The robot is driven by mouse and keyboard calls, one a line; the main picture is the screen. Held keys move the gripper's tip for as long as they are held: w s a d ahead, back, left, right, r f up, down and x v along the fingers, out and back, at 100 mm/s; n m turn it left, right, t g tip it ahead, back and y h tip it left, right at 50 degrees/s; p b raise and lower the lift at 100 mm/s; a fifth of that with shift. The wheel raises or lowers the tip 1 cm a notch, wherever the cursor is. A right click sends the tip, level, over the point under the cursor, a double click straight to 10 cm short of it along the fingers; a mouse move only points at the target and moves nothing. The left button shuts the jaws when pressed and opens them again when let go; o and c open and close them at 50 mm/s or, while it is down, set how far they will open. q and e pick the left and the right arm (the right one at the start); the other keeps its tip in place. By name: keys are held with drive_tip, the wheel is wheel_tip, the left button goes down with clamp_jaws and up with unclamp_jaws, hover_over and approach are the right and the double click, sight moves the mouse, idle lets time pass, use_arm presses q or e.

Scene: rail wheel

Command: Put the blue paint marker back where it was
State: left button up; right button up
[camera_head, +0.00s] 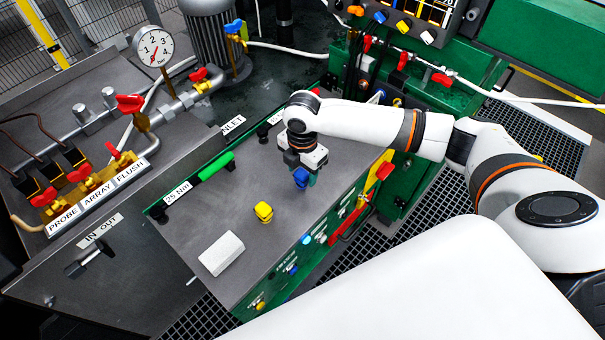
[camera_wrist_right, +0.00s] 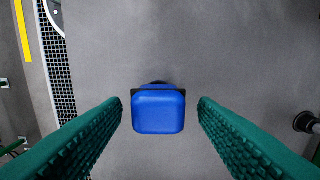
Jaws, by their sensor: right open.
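The blue paint marker (camera_head: 301,177) is at the right part of the grey tabletop (camera_head: 245,185), just under my right gripper (camera_head: 303,172). In the right wrist view, the blue marker (camera_wrist_right: 158,110) shows end-on as a rounded square block with small dark edges behind it. The green ribbed fingers of my right gripper (camera_wrist_right: 160,102) are open on either side of it, with a gap on both sides. I cannot tell whether the marker's lower end touches the tabletop. My left gripper is not in view.
A yellow block-like piece (camera_head: 263,212) and a white block (camera_head: 221,254) stand on the tabletop. A green panel with knobs and a red-yellow part (camera_head: 380,172) borders the right side.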

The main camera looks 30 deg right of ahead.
sight(302, 172)
wheel_tip(302, 172, up, 10)
drive_tip(key=shift+b, duration=0.3)
drive_tip(key=shift+f, duration=0.1)
idle(0.3)
